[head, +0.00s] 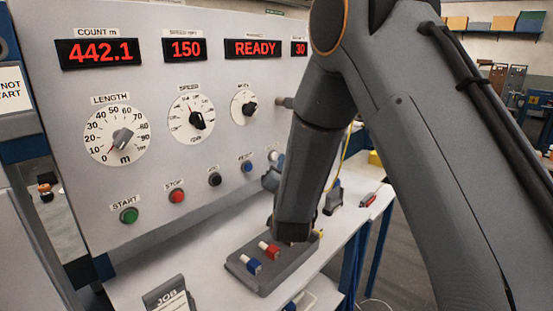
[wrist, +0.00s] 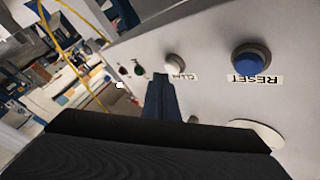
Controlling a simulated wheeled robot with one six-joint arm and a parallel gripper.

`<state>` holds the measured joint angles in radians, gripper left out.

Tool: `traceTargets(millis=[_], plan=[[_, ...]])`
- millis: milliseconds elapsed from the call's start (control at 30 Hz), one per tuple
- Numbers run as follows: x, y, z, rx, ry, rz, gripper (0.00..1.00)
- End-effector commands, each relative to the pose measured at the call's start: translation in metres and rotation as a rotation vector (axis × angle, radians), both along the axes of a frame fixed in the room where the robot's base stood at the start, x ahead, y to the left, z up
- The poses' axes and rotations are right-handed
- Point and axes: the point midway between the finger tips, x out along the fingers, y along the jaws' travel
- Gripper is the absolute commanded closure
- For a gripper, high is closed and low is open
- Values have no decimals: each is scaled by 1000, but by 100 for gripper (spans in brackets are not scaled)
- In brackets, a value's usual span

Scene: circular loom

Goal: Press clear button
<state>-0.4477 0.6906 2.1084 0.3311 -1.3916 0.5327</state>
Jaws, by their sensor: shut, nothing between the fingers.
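The clear button (wrist: 175,62) is a small whitish round button on the panel in the wrist view, with an upside-down, partly covered label beside it. In the head view a pale button (head: 273,156) at the right end of the button row seems to be the same one. My gripper (wrist: 160,80) is shut and empty, and its tip appears just beside the button and over part of the label. I cannot tell whether it touches the panel. In the head view my gripper (head: 271,179) is partly hidden by my arm, just below the button.
The blue reset button (wrist: 250,58) is close by. Black (head: 214,179), red stop (head: 177,196) and green start (head: 128,215) buttons continue leftward. The display (head: 252,48) reads READY. Below, a grey tray (head: 272,274) with coloured pieces lies on the bench. A yellow cable (wrist: 68,50) hangs nearby.

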Motion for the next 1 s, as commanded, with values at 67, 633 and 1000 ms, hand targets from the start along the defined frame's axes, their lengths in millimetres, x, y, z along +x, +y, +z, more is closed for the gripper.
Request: traceTargets(millis=[67,633,1000], plan=[[2,2,-1,0,-1,1,100],[4,4,0,0,1,1,100],[6,7,0,0,1,1,100]])
